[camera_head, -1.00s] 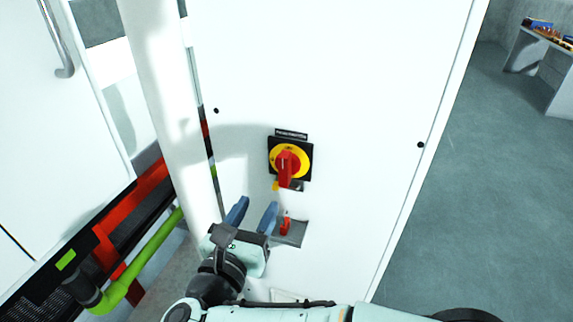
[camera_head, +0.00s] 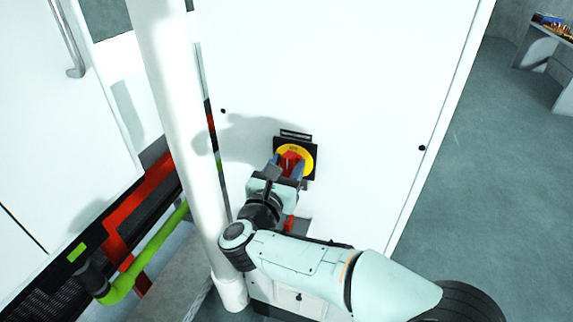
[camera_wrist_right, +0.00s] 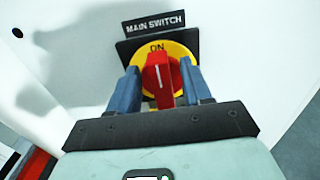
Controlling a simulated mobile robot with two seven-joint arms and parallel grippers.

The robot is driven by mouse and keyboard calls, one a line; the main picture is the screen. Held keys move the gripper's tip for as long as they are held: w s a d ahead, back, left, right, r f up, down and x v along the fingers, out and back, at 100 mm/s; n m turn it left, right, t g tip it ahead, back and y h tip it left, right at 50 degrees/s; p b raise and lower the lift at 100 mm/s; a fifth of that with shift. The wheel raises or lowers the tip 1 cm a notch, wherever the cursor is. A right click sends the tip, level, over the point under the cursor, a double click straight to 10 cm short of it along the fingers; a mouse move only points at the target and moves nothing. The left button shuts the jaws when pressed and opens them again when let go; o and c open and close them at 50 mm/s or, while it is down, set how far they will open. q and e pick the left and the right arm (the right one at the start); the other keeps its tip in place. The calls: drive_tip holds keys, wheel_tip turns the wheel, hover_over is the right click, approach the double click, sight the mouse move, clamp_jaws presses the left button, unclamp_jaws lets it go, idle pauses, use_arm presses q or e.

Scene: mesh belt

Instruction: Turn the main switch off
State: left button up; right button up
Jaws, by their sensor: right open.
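The main switch is a red handle (camera_head: 291,160) on a yellow disc (camera_head: 308,152) with a black square plate, on the white cabinet front (camera_head: 350,80). In the right wrist view the red handle (camera_wrist_right: 158,78) stands upright, its white line pointing at "ON" on the yellow disc (camera_wrist_right: 180,50). A "MAIN SWITCH" label (camera_wrist_right: 153,22) is above it. My right gripper (camera_head: 287,166) is open at the switch. Its two blue fingers (camera_wrist_right: 160,88) stand on either side of the handle, with visible gaps. The handle's lower end is partly hidden by the gripper. My left gripper is not in view.
A smaller red part (camera_head: 290,224) on the cabinet below the switch is mostly hidden by my right arm. A white pipe (camera_head: 172,100) stands close on the left, beside a green pipe (camera_head: 150,248). Open floor (camera_head: 490,180) lies to the right.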

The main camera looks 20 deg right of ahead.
clamp_jaws()
drive_tip(key=shift+n, duration=0.3)
drive_tip(key=shift+a+n+b, duration=0.1)
drive_tip(key=shift+n+b, duration=0.4)
drive_tip(key=shift+n, duration=0.1)
drive_tip(key=shift+w+a+f+n+p, duration=0.2)
drive_tip(key=shift+a+f+n, duration=0.1)
drive_tip(key=shift+n, duration=2.35)
drive_tip(key=shift+w+a+f+n+p, duration=0.2)
drive_tip(key=shift+f+n, duration=0.1)
drive_tip(key=shift+n, duration=2.4)
drive_tip(key=shift+w+a+f+n+p, duration=0.15)
drive_tip(key=shift+a+f+n, duration=0.15)
drive_tip(key=shift+n, duration=2.35)
